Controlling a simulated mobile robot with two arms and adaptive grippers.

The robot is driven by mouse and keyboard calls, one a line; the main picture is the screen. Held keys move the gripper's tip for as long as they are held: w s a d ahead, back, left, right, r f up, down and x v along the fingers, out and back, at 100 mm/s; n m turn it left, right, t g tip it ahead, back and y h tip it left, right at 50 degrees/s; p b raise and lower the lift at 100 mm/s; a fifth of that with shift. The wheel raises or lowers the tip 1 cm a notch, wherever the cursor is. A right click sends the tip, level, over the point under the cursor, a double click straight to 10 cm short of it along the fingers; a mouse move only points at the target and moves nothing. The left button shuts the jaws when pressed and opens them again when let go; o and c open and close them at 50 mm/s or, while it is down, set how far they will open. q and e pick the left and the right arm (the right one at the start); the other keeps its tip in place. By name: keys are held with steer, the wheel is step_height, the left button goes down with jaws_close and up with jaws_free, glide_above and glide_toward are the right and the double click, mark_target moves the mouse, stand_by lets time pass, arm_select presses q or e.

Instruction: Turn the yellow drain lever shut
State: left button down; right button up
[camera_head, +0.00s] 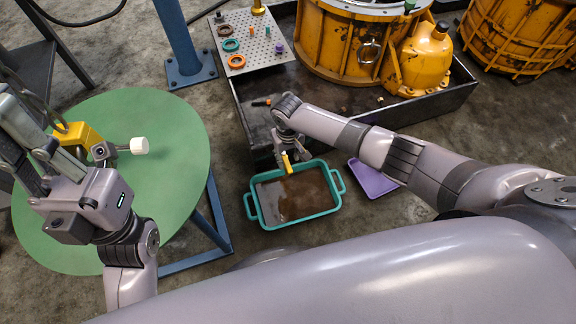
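The yellow drain lever (286,163) shows as a small yellow piece at the front wall of the black tray (262,139), above the teal pan (267,222). It hangs roughly downward, tilted slightly. My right gripper (287,142) is right at the lever's upper end, pointing down. It is small and partly hidden by its own wrist, so I cannot tell if its fingers touch the lever or how far apart they are. My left gripper (28,140) is at the far left over the green round table, away from the lever; its finger gap is unclear.
The teal pan holds dark brown liquid. A purple tray (373,180) lies right of it. A yellow tool with a white end (139,145) is on the green table (165,190). The yellow housing (335,45) and jug (425,58) stand behind. A pegboard (252,38) holds coloured rings.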

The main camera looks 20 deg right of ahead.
mark_target(288, 166)
steer(key=shift+f+b, duration=0.8)
steer(key=shift+f, duration=1.25)
jaws_close()
